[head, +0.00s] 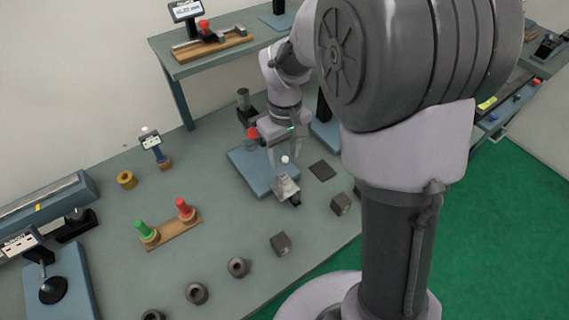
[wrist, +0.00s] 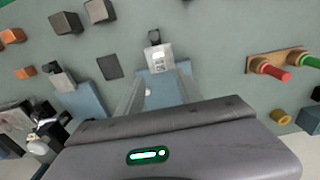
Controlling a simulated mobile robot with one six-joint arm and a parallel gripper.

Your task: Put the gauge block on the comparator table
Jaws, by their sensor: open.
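My gripper (head: 285,158) is open and empty, pointing down over a blue base plate (head: 248,172); its fingers also show in the wrist view (wrist: 161,77). A pale metal block-like piece (head: 285,187) sits at the plate's front edge with a dark fitting in front; in the wrist view it (wrist: 159,58) lies just beyond the fingertips. I cannot tell whether it is the gauge block. A small white ball (head: 285,159) shows between the fingers. A blue stand with a readout (head: 20,241) and round black table (head: 53,290) is at lower left, possibly the comparator.
Dark blocks (head: 281,243) (head: 341,203) and dark rings (head: 237,267) line the front edge. A wooden holder (head: 172,234) carries green and red plugs. Orange blocks (wrist: 25,72) show in the wrist view.

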